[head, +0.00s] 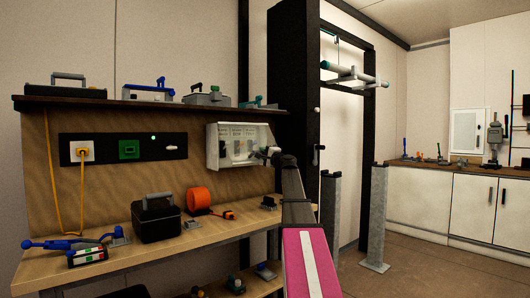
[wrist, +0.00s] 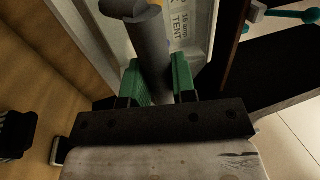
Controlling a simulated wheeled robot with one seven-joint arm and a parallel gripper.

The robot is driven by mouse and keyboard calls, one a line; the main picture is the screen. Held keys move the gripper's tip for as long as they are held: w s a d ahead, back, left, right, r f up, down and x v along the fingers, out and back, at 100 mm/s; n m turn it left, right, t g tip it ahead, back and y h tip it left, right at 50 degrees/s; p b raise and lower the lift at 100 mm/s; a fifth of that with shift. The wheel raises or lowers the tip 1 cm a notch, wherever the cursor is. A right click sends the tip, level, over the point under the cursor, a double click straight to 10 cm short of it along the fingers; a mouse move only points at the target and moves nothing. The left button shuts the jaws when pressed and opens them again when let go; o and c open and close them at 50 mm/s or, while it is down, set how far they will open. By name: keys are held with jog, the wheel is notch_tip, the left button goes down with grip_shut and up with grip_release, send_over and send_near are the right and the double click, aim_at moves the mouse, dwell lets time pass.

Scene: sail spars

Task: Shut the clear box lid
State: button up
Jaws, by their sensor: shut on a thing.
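The clear box (head: 238,145) is a pale case mounted on the wooden back panel above the bench, with several labelled panels showing on its front. My gripper (head: 270,154) is at its right side, at the end of my raised arm. In the wrist view, my gripper's green fingers (wrist: 160,82) are closed on a grey rounded bar (wrist: 152,45). The box's pale frame, with printed lettering (wrist: 182,28), lies just beyond the bar. The clear lid is hard to make out, and I cannot tell its exact angle or whether the bar belongs to it.
A shelf (head: 130,103) with several tools runs above the box. A dark upright post (head: 293,90) stands close on the right.

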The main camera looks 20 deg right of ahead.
aim_at(260, 161)
jog(key=shift+w+a+f, duration=0.2)
jog(key=shift+w+f, duration=0.35)
jog(key=shift+f, duration=0.05)
jog(key=shift+w+a+f, duration=0.2)
jog(key=shift+w+f, duration=0.35)
jog(key=shift+w+f, duration=0.1)
jog(key=shift+w+a+f, duration=0.2)
jog(key=shift+w+f, duration=0.15)
jog(key=shift+w, duration=0.2)
jog(key=o, duration=1)
jog(key=shift+c, duration=0.2)
